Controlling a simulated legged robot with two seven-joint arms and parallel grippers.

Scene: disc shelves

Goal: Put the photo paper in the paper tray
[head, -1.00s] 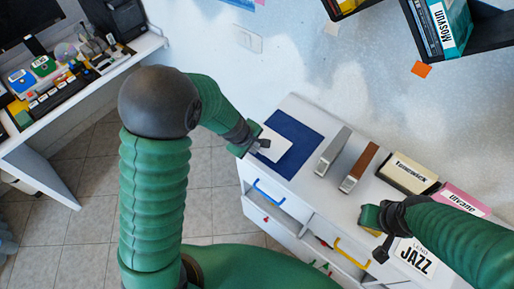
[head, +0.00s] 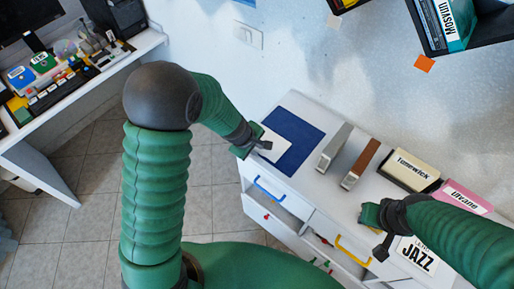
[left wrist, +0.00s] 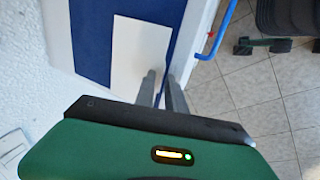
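A white sheet, which looks like the photo paper (head: 279,147), lies over the left part of a flat dark blue piece (head: 296,126) on the white drawer unit. The blue piece may be the paper tray; I cannot tell for sure. My left gripper (head: 264,145) is at the sheet's near left side. In the left wrist view, its two narrow fingers (left wrist: 162,82) are a little apart at a corner of the sheet (left wrist: 138,52); whether they grip it is unclear. My right gripper (head: 376,232) is over the unit's front edge, its fingers unclear.
A grey upright piece (head: 334,147) and a brown one (head: 360,165) stand right of the blue piece. Beyond are a cream box (head: 408,171), a pink box (head: 464,197) and a JAZZ item (head: 417,257). Drawers with a blue handle (head: 270,188) and a yellow handle (head: 352,251) are partly open.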

